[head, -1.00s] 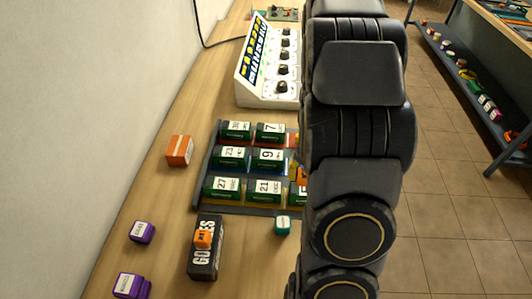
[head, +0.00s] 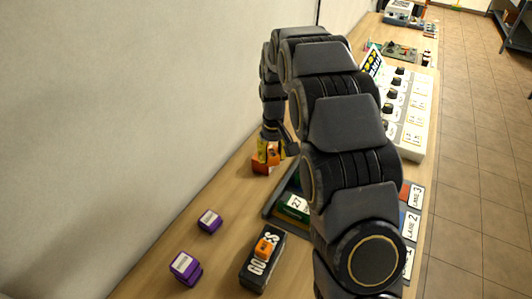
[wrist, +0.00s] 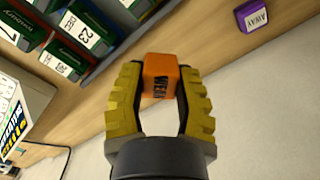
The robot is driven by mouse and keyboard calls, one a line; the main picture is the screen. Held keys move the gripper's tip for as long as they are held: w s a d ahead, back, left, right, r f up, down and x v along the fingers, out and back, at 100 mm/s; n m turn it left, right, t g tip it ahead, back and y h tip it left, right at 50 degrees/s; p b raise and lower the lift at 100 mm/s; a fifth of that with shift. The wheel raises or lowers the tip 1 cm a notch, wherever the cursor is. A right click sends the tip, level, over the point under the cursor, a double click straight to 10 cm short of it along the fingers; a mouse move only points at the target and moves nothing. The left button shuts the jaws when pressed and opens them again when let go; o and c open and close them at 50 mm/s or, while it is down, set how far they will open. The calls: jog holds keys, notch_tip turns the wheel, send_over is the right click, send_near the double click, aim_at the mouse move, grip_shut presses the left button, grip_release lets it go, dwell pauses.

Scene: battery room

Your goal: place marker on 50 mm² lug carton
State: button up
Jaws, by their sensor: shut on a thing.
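My gripper (head: 270,146) is shut on a small orange block, the marker (head: 273,156), at the left side of the table. In the wrist view the yellow fingers (wrist: 161,75) press on both sides of the marker (wrist: 159,79), which bears dark lettering.
A tray of green boxes (head: 293,207) lies to the right, partly behind my arm. A white panel with knobs (head: 416,112) stands farther back.

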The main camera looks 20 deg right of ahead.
jog(key=shift+w+a+f, duration=0.1)
jog(key=shift+w+a, duration=0.15)
jog(key=shift+w, duration=0.15)
jog(key=w+d+f, duration=0.1)
jog(key=w+f, duration=0.2)
jog(key=w, duration=0.5)
jog(key=shift+f, duration=0.35)
jog(key=w+f, duration=0.4)
jog(key=f, duration=0.1)
jog(key=shift+w+d+f, duration=0.1)
jog(key=shift+w+d, duration=0.15)
jog(key=shift+w, duration=0.15)
jog(key=shift+w+f, duration=0.3)
jog(key=shift+f, duration=1.65)
jog(key=shift+f, duration=0.1)
jog(key=o, duration=0.8)
jog(key=shift+o, duration=0.2)
